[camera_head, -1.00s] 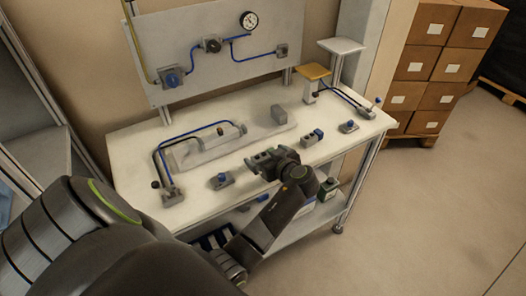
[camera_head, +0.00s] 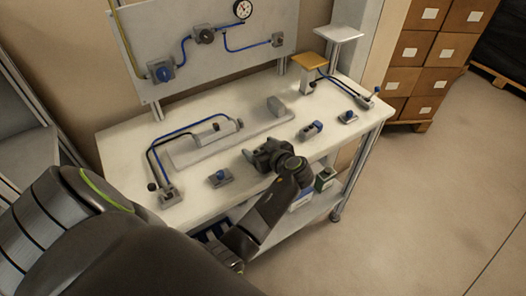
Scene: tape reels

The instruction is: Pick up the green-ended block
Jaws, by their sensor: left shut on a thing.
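My left gripper (camera_head: 257,156) is over the front part of the white workbench (camera_head: 213,197), its fingers pointing left and away from the dark wrist. It is shut on a small grey-green piece (camera_head: 248,155), which I take as the green-ended block. The fingers hide most of it, and its green end does not show clearly. Whether it touches the benchtop I cannot tell. A similar block with a blue end (camera_head: 311,130) lies to the right, apart from the gripper. My right gripper is not in view.
A blue-knobbed fitting (camera_head: 220,179) sits just left of the gripper, another (camera_head: 348,117) to the right. Behind are a long grey plate (camera_head: 205,149) with a cylinder and hoses, and an upright panel (camera_head: 225,55). A yellow-topped stand (camera_head: 308,62) is at back right.

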